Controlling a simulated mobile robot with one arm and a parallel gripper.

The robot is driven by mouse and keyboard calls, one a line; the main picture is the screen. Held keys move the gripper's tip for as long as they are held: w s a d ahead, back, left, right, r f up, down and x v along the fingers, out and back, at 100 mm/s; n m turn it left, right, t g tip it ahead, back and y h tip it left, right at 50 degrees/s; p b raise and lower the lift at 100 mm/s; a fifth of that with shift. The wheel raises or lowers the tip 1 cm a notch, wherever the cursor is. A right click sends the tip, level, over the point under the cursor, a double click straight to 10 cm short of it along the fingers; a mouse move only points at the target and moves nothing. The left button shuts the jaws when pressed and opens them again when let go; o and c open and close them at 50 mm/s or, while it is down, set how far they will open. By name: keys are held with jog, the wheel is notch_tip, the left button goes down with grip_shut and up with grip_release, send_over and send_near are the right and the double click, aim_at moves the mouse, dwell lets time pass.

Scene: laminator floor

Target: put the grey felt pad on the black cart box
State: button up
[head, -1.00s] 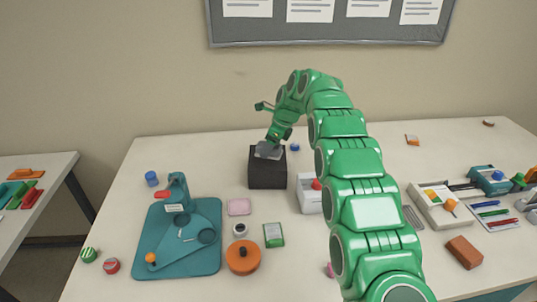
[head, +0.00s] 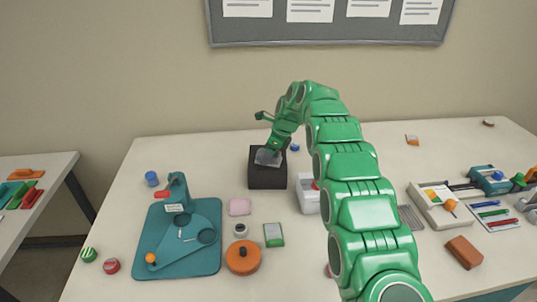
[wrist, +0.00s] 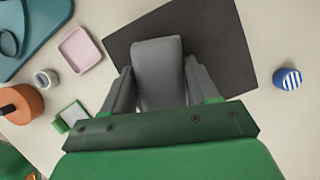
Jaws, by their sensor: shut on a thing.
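The black cart box (head: 267,177) stands at the back middle of the table; its dark top also fills the upper middle of the wrist view (wrist: 215,45). The grey felt pad (head: 267,157) is at the box's top, under my gripper (head: 272,150). In the wrist view my gripper (wrist: 165,85) is shut on the pad (wrist: 158,65), one finger on each side of it. The pad lies over the box's top in that view; I cannot tell whether it touches the box.
A white container (head: 308,201) stands just right of the box. A pink tray (head: 239,207), an orange round thing (head: 243,257) and a teal machine (head: 178,235) are in front and left. A blue striped cap (wrist: 287,78) lies beside the box.

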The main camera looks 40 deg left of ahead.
jog(key=shift+f, duration=0.15)
jog(key=o, duration=1.1)
jog(key=v, duration=1.2)
